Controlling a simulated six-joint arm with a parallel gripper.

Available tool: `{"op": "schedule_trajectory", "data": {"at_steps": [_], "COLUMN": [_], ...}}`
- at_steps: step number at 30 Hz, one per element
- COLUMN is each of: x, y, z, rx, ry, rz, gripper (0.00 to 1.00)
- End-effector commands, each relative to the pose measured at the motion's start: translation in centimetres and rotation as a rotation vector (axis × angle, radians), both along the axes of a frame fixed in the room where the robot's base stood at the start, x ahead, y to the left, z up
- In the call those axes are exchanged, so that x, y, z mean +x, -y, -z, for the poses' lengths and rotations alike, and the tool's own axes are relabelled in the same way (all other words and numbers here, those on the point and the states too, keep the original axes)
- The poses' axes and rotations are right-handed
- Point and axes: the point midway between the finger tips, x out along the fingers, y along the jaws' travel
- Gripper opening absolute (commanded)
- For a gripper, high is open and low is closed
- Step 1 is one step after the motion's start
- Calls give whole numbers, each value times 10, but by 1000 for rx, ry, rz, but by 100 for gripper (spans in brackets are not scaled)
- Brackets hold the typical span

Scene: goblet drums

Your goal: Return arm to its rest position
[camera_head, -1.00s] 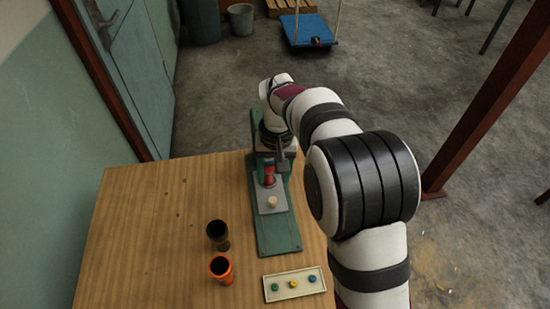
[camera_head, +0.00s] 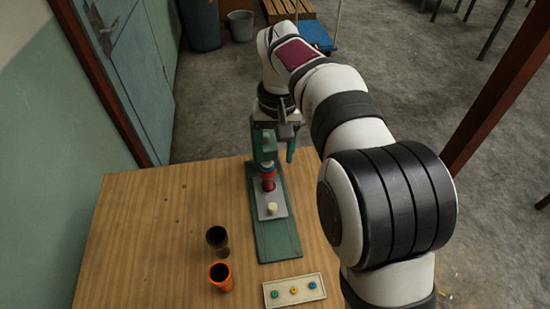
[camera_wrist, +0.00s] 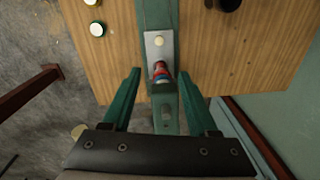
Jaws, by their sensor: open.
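My gripper (camera_head: 278,158) is open, its two green fingers spread apart, above the far end of the table. In the wrist view my gripper (camera_wrist: 160,88) also shows open and empty. A small red drum-like piece (camera_head: 268,182) stands on a grey plate on a long green board (camera_head: 278,240). In the wrist view the red piece (camera_wrist: 160,69) shows a blue part and lies between the finger lines, beyond the tips. A cream peg (camera_head: 272,209) stands on the plate nearer the front.
A dark cup (camera_head: 217,240) and an orange cup (camera_head: 221,277) stand on the wooden table (camera_head: 140,230). A pale tray (camera_head: 281,299) with blue, yellow and green rings lies at the front. A wall and door are left; a rust-brown post (camera_head: 500,90) stands right.

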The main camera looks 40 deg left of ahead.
Motion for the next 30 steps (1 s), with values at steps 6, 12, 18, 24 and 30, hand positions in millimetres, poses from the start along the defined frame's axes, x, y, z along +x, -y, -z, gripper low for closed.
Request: {"op": "schedule_trajectory", "data": {"at_steps": [6,12,18,24,30], "x": [0,0,0,5,-69], "y": [0,0,0,66,245], "z": [-21,-23,-23,-43,-50], "rx": [1,0,0,9,49], "ry": [1,0,0,-14,-63], "rz": [0,-1,-1,153,662], "gripper": [59,59,59,59,59]}}
